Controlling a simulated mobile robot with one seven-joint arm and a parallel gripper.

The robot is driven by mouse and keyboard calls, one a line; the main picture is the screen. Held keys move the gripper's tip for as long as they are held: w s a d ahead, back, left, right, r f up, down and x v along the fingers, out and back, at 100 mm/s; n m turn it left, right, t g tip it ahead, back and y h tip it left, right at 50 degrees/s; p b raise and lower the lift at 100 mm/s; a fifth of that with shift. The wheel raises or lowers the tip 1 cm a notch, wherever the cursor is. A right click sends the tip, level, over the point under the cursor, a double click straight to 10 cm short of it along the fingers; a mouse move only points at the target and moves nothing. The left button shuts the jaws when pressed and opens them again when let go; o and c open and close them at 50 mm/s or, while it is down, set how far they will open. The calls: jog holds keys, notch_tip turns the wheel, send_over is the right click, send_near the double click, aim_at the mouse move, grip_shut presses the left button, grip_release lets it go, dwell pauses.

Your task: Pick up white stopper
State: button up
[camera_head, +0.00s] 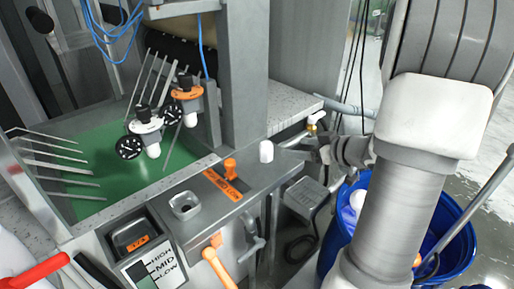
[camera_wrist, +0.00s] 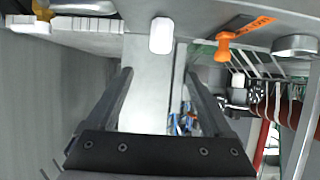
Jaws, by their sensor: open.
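The white stopper (camera_head: 266,151) stands upright on the right end of the grey metal ledge, right of an orange stopper. In the wrist view the white stopper (camera_wrist: 161,36) is above the space between my fingertips. My gripper (camera_wrist: 158,76) is open, with its two dark fingers apart and nothing between them. In the head view my gripper (camera_head: 302,151) comes in from the right, close beside the white stopper. I cannot tell the exact gap.
The orange stopper (camera_head: 230,168) stands on the ledge beside an orange label (camera_head: 222,184). A square metal socket (camera_head: 185,205) is further left. A green-bottomed tank (camera_head: 110,158) with metal rods lies behind. A blue bin (camera_head: 334,245) is below my arm.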

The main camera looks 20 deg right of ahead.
aim_at(270, 146)
jog(key=x, duration=1.1)
jog(key=shift+a+f+b, duration=0.2)
jog(key=shift+f+b, duration=0.05)
jog(key=shift+b, duration=0.15)
jog(key=shift+x, duration=3)
jog(key=shift+d, duration=0.1)
grip_shut()
